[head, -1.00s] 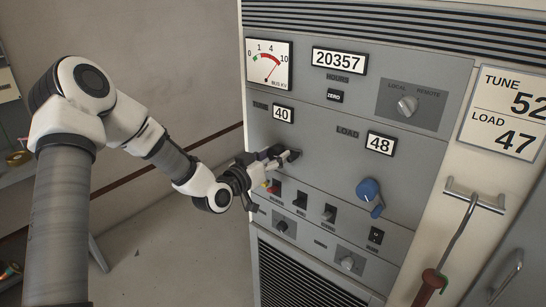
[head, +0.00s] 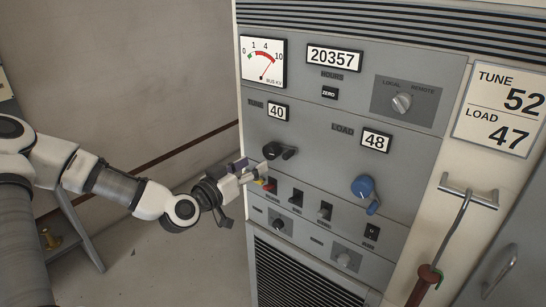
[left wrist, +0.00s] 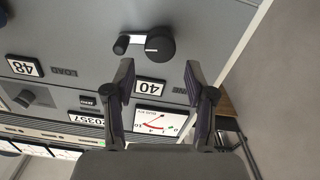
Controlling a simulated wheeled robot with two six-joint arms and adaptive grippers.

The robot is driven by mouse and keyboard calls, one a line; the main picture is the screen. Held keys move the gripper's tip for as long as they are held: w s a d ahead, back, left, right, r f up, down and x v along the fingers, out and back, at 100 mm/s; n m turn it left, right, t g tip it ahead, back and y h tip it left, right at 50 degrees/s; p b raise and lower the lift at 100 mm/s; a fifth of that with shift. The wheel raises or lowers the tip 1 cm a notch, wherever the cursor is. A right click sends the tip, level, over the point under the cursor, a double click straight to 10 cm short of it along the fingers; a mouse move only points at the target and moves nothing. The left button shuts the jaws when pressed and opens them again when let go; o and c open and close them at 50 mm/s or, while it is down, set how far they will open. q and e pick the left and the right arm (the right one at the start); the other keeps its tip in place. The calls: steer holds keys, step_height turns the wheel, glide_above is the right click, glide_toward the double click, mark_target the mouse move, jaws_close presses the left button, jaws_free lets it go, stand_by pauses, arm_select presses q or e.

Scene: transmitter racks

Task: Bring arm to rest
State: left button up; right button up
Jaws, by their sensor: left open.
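My left arm comes in from the left in the head view. Its gripper (head: 254,172) is open and empty, in front of the panel, a little below and left of the black tune crank knob (head: 280,151). In the left wrist view the open fingers (left wrist: 158,85) point at the panel, and the black knob (left wrist: 158,46) lies beyond them, apart from both. The tune counter reads 40 (head: 277,112). My right gripper does not show.
The grey rack panel (head: 320,200) stands close in front of the gripper. It carries a blue load crank (head: 366,192), several switches and a load counter reading 48 (head: 376,141). A hooked rod with a red handle (head: 424,285) hangs at right. Open floor lies left of the rack.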

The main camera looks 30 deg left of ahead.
arm_select(q)
steer(key=s+d+f+m+g, duration=0.2)
steer(key=s+d+f+g, duration=0.25)
steer(key=f, duration=0.55)
steer(key=s+d+f+m+g+h, duration=0.15)
steer(key=s+d+f+g, duration=0.3)
steer(key=f, duration=0.65)
steer(key=s+d+f+m+g, duration=0.25)
steer(key=s+d+f, duration=0.25)
steer(key=f, duration=0.5)
steer(key=s+f+n+g+y, duration=0.1)
steer(key=s+f+n+g, duration=0.1)
steer(key=s, duration=0.5)
steer(key=s+f+n+g+y, duration=0.2)
steer(key=s+f+n+g, duration=0.1)
steer(key=s, duration=0.5)
steer(key=shift+s+d+f+g, duration=0.35)
steer(key=shift+f+g, duration=0.4)
steer(key=shift+f, duration=0.15)
steer(key=shift+w, duration=0.1)
steer(key=shift+d, duration=0.1)
